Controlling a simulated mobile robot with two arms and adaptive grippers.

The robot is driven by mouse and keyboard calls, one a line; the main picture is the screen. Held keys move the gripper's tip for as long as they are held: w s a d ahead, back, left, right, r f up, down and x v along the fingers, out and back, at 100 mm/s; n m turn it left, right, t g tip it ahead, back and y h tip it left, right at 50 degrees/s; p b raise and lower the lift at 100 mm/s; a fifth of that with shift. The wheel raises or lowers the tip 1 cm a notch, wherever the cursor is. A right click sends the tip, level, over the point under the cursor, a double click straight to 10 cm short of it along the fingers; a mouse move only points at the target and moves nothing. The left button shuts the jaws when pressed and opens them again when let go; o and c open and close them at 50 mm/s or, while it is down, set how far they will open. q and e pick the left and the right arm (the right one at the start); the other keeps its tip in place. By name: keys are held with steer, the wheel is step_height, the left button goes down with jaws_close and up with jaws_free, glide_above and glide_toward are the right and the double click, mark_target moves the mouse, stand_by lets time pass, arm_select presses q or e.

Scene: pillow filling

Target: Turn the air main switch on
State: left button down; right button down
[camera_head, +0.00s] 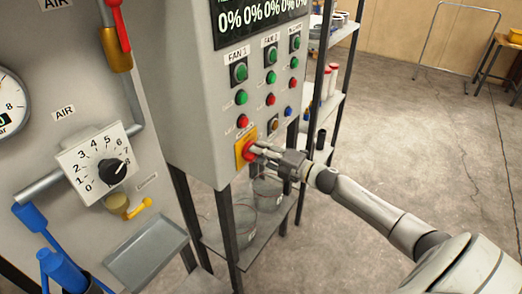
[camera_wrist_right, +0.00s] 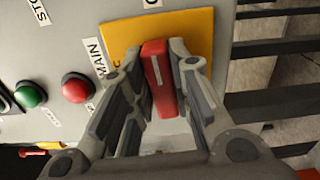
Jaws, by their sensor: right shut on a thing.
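A red switch handle (camera_wrist_right: 158,76) sits on a yellow plate (camera_wrist_right: 200,28) on the grey control cabinet, beside a label reading "MAIN"; the rest of the label is hidden. In the head view the yellow plate (camera_head: 239,154) is at the cabinet's lower corner, and the red handle is mostly behind my gripper. My right gripper (camera_head: 258,150) reaches it from the right. In the wrist view its two fingers (camera_wrist_right: 156,85) are shut on the red handle, one on each side. The handle runs lengthwise between the fingers.
Green and red buttons (camera_head: 241,97) sit above the switch under a display (camera_head: 256,18). At left are a numbered dial (camera_head: 112,170), a red-handled valve (camera_head: 116,28), blue parts (camera_head: 64,270) and a grey tray (camera_head: 146,252). A shelf rack stands behind.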

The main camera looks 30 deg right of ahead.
steer(key=shift+d+m, duration=0.1)
steer(key=shift+m, duration=0.4)
steer(key=c, duration=1.3)
jaws_free()
steer(key=shift+f, duration=0.1)
steer(key=shift+v, duration=6)
